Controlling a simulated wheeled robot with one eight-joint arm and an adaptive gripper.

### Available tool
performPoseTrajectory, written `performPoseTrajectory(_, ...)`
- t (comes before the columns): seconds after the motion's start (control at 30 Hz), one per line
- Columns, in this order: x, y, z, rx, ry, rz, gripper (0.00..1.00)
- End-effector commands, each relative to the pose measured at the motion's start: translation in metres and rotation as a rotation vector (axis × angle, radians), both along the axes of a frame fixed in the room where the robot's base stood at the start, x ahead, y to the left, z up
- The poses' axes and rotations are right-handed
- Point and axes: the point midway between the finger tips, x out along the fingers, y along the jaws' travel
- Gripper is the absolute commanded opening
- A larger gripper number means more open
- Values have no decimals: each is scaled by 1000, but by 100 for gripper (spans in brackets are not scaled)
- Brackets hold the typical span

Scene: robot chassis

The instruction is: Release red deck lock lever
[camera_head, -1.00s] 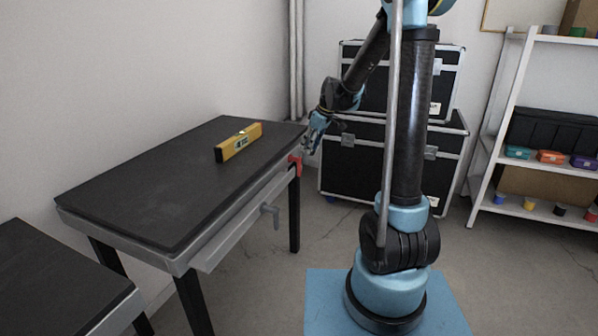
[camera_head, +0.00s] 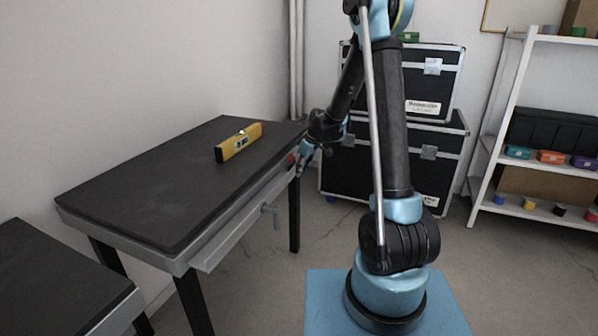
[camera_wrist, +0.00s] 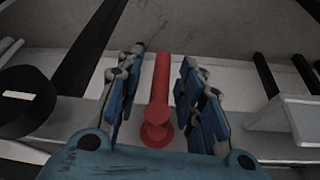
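The red lock lever (camera_wrist: 161,90) stands out from the pale frame of the dark-topped table. In the wrist view it lies between the two blue-padded fingers of my gripper (camera_wrist: 160,95), with a visible gap on each side. In the head view my gripper (camera_head: 299,170) is at the far right corner of the table, and only a small red part of the lever (camera_head: 291,160) shows beside it. My gripper is open around the lever. The table's dark deck (camera_head: 150,190) is level.
A yellow spirit level (camera_head: 238,142) lies on the deck. A grey crank handle (camera_head: 272,214) sticks out below the table's front edge. Black cases (camera_head: 390,160) stand behind my arm. A white shelf (camera_head: 545,205) is at the right, and a second dark table (camera_head: 60,285) is front left.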

Motion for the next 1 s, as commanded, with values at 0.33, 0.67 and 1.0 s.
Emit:
performPoseTrajectory(0.33, 2, 3, -9, 0, 0, 0, 35)
performPoseTrajectory(0.67, 2, 3, -9, 0, -1, 0, 0)
performPoseTrajectory(1.0, 2, 8, -9, 2, 4, 4, 0)
